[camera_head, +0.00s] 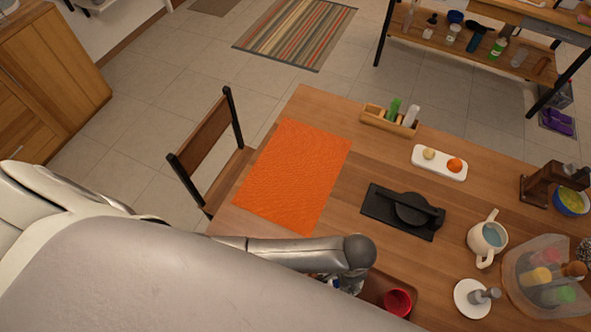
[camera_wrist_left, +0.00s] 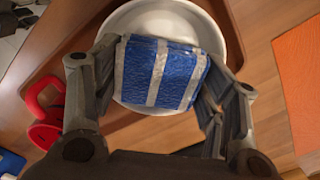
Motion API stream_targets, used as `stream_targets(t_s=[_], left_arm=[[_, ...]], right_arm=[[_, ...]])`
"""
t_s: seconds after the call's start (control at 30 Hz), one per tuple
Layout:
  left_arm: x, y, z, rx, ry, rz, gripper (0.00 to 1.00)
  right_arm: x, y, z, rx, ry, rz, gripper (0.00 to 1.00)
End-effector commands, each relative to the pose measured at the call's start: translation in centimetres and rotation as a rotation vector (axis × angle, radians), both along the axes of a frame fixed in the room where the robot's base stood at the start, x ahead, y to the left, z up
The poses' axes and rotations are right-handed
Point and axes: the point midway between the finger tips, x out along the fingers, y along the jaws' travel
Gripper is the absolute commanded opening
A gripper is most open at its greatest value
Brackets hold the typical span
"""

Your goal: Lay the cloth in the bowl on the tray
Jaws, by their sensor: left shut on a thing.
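The cloth (camera_wrist_left: 162,76) is a folded blue piece with silver-white stripes, held between the two fingers of my left gripper (camera_wrist_left: 160,78). Behind it in the left wrist view is the round white bowl (camera_wrist_left: 236,38), which stands on the brown wooden tray (camera_wrist_left: 72,28). The cloth overlaps the bowl's opening; I cannot tell whether it touches the bowl. In the head view my arm hides the bowl and most of the cloth, and the tray (camera_head: 372,289) shows only partly. My right gripper is not seen.
A red cup (camera_head: 398,302) stands at the tray's right, and shows at left in the left wrist view (camera_wrist_left: 42,112).

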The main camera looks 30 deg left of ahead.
Motion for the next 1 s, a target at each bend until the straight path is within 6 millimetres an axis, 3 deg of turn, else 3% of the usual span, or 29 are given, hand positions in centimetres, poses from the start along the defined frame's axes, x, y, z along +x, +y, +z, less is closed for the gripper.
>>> stream_targets(t_s=[0.03, 0.2, 0.63, 0.77, 1.0], left_arm=[[0.0, 0.0, 0.0, 0.0, 0.0, 0.0, 0.7], [0.0, 0.0, 0.0, 0.0, 0.0, 0.0, 0.91], [0.0, 0.0, 0.4, -0.001, -0.001, 0.0, 0.91], [0.0, -0.1, 1.8, -0.002, -0.001, 0.0, 0.91], [0.0, -0.1, 6.5, -0.004, -0.003, -0.001, 0.91]], right_arm=[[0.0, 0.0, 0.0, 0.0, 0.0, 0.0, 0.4], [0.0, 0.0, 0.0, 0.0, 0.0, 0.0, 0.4], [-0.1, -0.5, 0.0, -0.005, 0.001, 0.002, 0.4], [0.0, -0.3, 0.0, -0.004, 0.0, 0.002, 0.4], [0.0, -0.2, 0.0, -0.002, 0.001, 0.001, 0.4]])
